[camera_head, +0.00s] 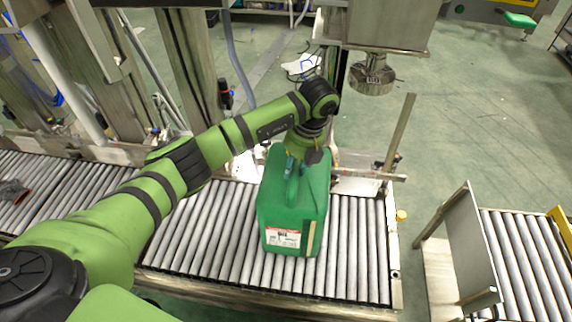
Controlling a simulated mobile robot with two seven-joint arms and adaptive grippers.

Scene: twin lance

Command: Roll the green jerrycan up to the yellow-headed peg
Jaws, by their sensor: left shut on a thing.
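The green jerrycan (308,212) stands upright on the roller conveyor (225,225) in the head view, with a white and red label low on its near side. My left gripper (293,163) is over its top and shut on its handle; the fingers are partly hidden by the wrist and the can. The yellow-headed peg (401,216) is at the conveyor's right edge, to the right of the can, with bare rollers between them. My right gripper is not in view.
A metal nozzle (371,76) hangs behind and to the right of the can. An upright metal bar (398,132) stands at the conveyor's far right corner. A second roller conveyor (525,260) with a metal plate (472,245) lies across a gap to the right.

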